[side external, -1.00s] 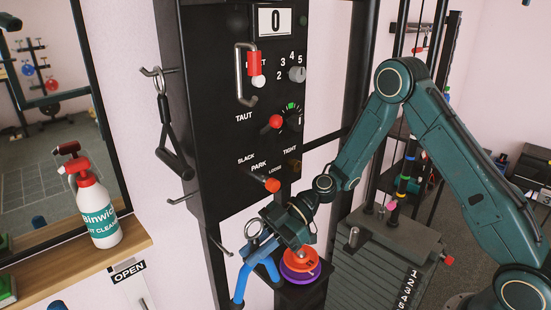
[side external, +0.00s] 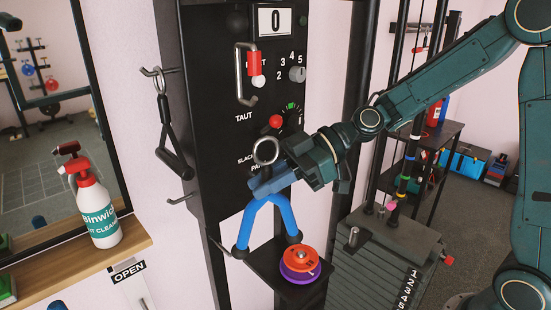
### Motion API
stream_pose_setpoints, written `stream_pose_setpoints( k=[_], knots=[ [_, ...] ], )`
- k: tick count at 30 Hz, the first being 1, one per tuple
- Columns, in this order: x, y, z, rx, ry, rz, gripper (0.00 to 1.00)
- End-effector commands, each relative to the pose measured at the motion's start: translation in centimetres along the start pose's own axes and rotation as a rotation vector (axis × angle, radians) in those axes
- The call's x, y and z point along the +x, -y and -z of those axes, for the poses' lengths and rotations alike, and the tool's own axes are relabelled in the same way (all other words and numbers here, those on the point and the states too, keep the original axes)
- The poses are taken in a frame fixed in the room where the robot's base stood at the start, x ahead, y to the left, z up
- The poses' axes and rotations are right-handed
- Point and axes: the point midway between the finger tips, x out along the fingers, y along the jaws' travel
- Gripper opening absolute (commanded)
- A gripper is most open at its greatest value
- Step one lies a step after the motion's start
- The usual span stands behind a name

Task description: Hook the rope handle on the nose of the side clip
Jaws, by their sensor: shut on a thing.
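The blue rope handle (side external: 279,212) hangs from my gripper (side external: 284,174) as an upside-down V, its two thick ends pointing down. A metal ring (side external: 265,151) stands up at its top. My gripper is shut on the blue neck just below the ring, in front of the black panel. The jaw tips are partly hidden by the gripper body.
A small black shelf (side external: 262,262) below carries orange and purple discs (side external: 300,266). A black handle (side external: 174,150) hangs on a peg (side external: 150,71) left of the panel (side external: 209,60). Another peg (side external: 181,200) is empty. Knobs project from the panel. A weight stack (side external: 376,272) stands right.

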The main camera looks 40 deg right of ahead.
Motion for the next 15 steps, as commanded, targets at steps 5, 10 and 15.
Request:
stream_pose_setpoints(
  k=[5, 10, 15],
  knots=[
    [-1.5, 1.3, 2.4, 0.009, -0.003, -0.041, 0.0],
    [-2.9, 2.6, 4.2, 0.023, -0.003, -0.078, 0.0],
    [-3.9, 3.8, 5.6, 0.037, -0.002, -0.106, 0.0]
  ],
)
